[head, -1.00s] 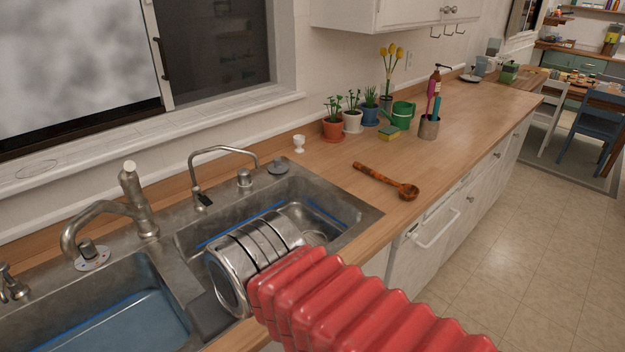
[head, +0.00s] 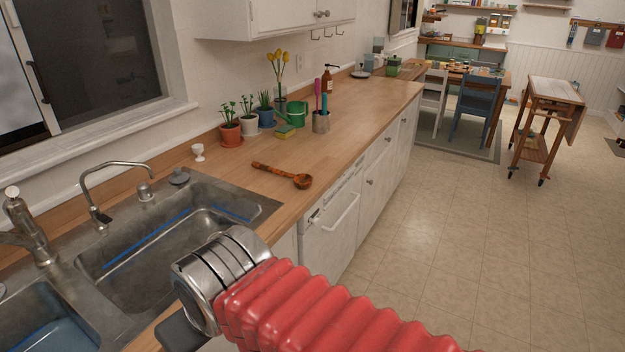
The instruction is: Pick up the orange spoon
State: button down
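The orange-brown spoon (head: 283,175) lies flat on the wooden counter (head: 345,141), to the right of the sink. Its handle points back left and its round bowl lies near the counter's front edge. My arm, with a red ribbed sleeve and a metal end, reaches in from the lower right. Its metal end is over the front edge of the sink, apart from the spoon and nearer to me. A dark grey part of my gripper (head: 181,331) shows at the lower left of the metal end. The fingertips cannot be made out.
The double sink (head: 262,207) with its faucets is at the left. A white egg cup (head: 198,152), potted plants (head: 230,134), a green watering can (head: 298,114), a sponge (head: 286,131) and a utensil holder (head: 320,122) stand behind the spoon. Floor (head: 450,230) at right is clear.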

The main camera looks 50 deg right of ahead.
aim_at(302, 181)
jog(key=z, duration=0.4)
jog(key=k, duration=0.85)
jog(key=z, duration=0.6)
jog(key=i, duration=1.2)
jog(key=u, duration=2.1)
